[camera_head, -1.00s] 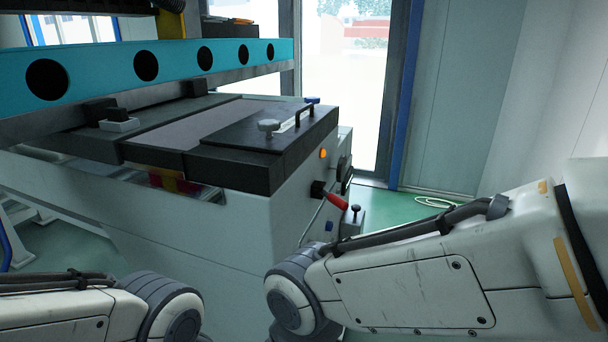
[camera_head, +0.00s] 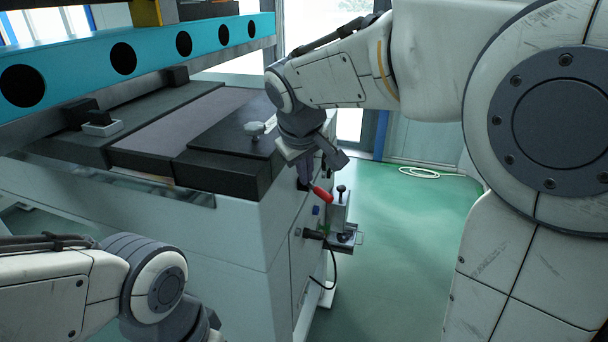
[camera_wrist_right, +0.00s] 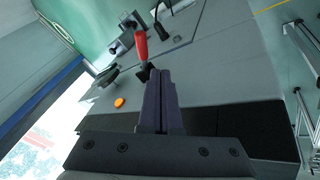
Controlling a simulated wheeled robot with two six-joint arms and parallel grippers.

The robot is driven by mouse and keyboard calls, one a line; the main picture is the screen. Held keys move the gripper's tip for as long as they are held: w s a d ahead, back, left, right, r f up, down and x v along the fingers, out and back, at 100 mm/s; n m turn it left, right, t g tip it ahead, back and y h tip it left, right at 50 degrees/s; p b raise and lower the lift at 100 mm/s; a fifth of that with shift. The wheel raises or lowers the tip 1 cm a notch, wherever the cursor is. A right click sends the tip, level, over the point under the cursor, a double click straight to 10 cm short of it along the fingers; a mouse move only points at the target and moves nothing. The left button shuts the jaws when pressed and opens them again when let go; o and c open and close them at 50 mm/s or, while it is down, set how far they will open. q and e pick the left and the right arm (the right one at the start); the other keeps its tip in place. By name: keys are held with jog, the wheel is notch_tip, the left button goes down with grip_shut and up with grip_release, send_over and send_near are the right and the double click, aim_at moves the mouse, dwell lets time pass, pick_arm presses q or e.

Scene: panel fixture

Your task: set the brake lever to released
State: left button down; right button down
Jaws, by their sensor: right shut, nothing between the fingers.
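The brake lever has a red handle (camera_head: 321,195) and a dark pivot on the side panel of the grey machine. The red handle slopes down and to the right in the head view. In the right wrist view the red handle (camera_wrist_right: 141,45) stands just beyond the fingertips. My right gripper (camera_head: 304,184) is shut and empty, its fingers pointing down beside the lever's dark base. In the right wrist view its closed fingers (camera_wrist_right: 160,75) overlap the lever's base; I cannot tell if they touch. My left arm shows at the lower left, its fingers out of view.
The machine's dark top (camera_head: 225,165) carries a grey knob (camera_head: 256,129). A teal beam with round holes (camera_head: 150,52) runs above it. An orange button (camera_wrist_right: 119,103) is near the fingers. Green floor (camera_head: 400,230) lies open at right.

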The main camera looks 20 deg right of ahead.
aim_at(318, 187)
pick_arm(q)
jog(key=shift+r+p, duration=1.05)
jog(key=shift+r, duration=0.25)
pick_arm(e)
jog(key=shift+w+d+f, duration=0.45)
jog(key=shift+d+f, duration=0.2)
jog(key=shift+f, duration=0.4)
jog(key=shift+w+d+f, duration=0.5)
jog(key=shift+d+f, duration=0.1)
jog(key=shift+f, duration=0.4)
jog(key=shift+w+d+f, duration=0.45)
jog(key=shift+d+f, duration=0.2)
jog(key=shift+f, duration=0.4)
